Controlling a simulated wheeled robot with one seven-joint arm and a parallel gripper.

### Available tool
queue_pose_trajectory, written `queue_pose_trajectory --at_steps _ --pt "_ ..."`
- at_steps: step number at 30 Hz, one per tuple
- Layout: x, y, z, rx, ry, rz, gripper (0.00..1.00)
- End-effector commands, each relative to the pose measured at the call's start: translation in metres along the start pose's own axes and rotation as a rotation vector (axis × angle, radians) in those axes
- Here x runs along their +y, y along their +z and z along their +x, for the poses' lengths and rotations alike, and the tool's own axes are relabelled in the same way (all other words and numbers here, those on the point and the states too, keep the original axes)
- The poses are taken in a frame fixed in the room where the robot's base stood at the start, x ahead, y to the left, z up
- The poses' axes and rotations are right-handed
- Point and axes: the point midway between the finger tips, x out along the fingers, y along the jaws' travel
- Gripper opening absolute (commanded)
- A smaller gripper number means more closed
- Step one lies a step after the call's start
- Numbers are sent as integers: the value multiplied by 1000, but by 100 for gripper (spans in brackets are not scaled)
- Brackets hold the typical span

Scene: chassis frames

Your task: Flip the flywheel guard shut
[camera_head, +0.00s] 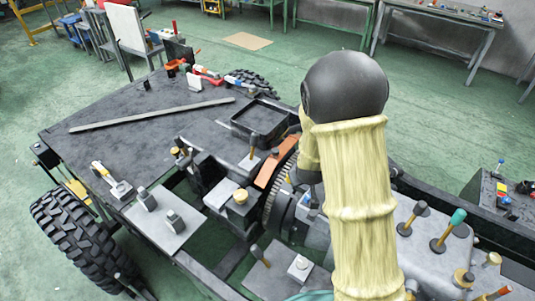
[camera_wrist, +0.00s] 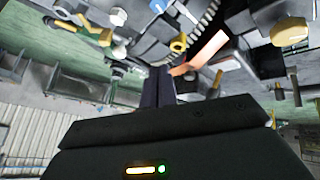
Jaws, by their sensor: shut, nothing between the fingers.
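The orange flywheel guard (camera_head: 271,162) sits beside the dark toothed flywheel (camera_head: 279,190) in the middle of the chassis in the head view. It looks tilted up rather than lying over the teeth, but I cannot tell its exact angle. In the wrist view the guard (camera_wrist: 208,52) is a bright orange strip just beyond and right of my fingertips, with the flywheel teeth (camera_wrist: 207,14) above it. My gripper (camera_wrist: 159,72) is shut and empty, with its fingertips close to the guard's lower end. I cannot tell whether they touch. In the head view my arm hides the gripper.
A black open tray (camera_head: 262,121) stands behind the guard. A grey box with a yellow cap (camera_head: 240,197) stands left of the flywheel. Levers with knobs, one teal (camera_head: 457,217), rise at the right. The flat deck (camera_head: 120,150) at the left is mostly clear.

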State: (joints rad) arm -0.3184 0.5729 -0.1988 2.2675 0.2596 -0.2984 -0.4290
Motion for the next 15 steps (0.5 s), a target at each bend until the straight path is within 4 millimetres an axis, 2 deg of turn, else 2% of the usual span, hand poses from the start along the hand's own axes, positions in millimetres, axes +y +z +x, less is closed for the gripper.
queue_pose_trajectory --at_steps 1,6,12,15 --pt "-5 -5 18 24 31 -52 0" --pt "-16 -26 67 135 162 -232 0" --pt "-36 -45 110 271 340 -483 0" --pt "-50 -53 126 345 436 -622 0"
